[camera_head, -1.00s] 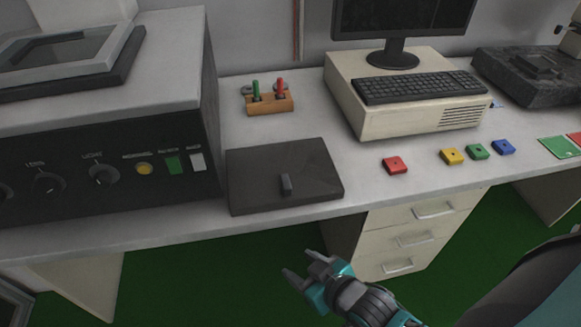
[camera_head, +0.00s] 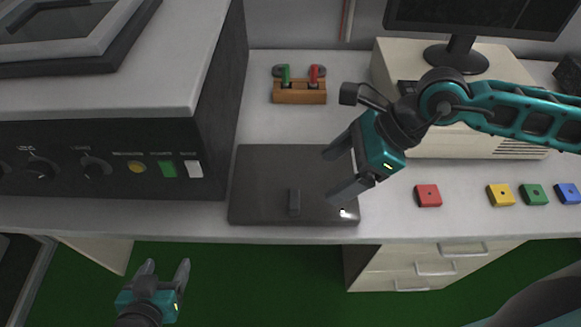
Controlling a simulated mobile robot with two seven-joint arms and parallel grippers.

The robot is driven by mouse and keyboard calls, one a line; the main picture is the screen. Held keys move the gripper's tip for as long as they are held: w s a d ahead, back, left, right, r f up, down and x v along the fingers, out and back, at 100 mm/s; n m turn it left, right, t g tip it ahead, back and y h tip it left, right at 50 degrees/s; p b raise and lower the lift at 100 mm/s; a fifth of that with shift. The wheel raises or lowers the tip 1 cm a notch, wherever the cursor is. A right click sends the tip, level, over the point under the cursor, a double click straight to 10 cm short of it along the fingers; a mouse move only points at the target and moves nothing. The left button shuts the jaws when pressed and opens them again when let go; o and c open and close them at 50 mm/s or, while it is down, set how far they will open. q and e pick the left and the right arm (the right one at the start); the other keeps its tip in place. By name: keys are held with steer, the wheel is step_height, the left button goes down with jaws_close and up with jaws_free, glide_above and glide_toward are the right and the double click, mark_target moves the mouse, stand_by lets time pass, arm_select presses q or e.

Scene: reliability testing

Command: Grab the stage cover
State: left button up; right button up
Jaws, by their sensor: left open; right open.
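The stage cover appears to be the dark flat square plate (camera_head: 262,177) lying on the desk, with a small upright handle (camera_head: 294,202) near its front. My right gripper (camera_head: 330,177) is open above the plate's right part, its fingers pointing left toward the handle side. It hides part of the plate's right edge. Nothing is between its fingers. My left gripper (camera_head: 166,267) is open and empty at the lower left, in front of the desk's front edge, fingers pointing up in the picture.
A large dark-fronted machine (camera_head: 100,160) with knobs stands left of the plate. A wooden holder (camera_head: 300,93) with green and red pieces stands behind. A red block (camera_head: 428,196), a yellow block (camera_head: 500,195) and others lie to the right. Drawers (camera_head: 430,268) are below the desk.

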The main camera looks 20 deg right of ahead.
glide_toward(296, 199)
steer(key=a+f, duration=0.2)
steer(key=f, duration=0.1)
steer(key=shift+w+h, duration=0.1)
steer(key=shift+h, duration=0.2)
steer(key=x, duration=0.5)
steer(key=shift+w+a+f, duration=0.15)
steer(key=shift+w+a, duration=0.05)
steer(key=shift+a, duration=0.1)
steer(key=c, duration=1.3)
steer(key=shift+o, duration=0.2)
